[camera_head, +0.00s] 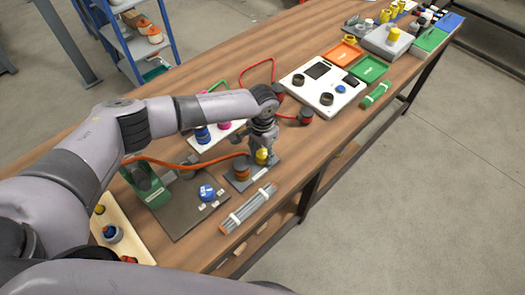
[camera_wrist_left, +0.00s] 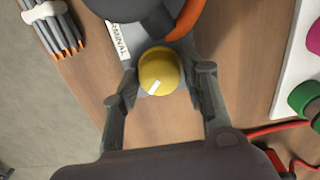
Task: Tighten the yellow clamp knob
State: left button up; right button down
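The yellow clamp knob (camera_head: 262,156) stands on a small grey plate near the table's front edge. In the left wrist view the knob (camera_wrist_left: 158,71) shows from above, with a white mark on its top. My left gripper (camera_head: 264,147) is over the knob and points down. My right gripper is not in view.
An orange hose (camera_head: 190,164) ends at a dark fitting beside the knob. A bundle of grey rods (camera_head: 248,209) lies at the front edge. A dark plate with a blue knob (camera_head: 208,193) is to the left. A white panel (camera_head: 322,91) lies farther right.

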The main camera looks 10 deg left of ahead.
pick_arm(q)
jog(key=c, duration=0.7)
jog(key=shift+c, duration=0.2)
jog(key=shift+m, duration=0.9)
jog(key=m+p, duration=0.1)
jog(key=m, duration=0.9)
jog(key=shift+m, duration=0.4)
jog(key=m, duration=0.5)
jog(key=shift+w+r+b, duration=0.1)
jog(key=shift+b, duration=0.2)
jog(key=shift+m, duration=0.3)
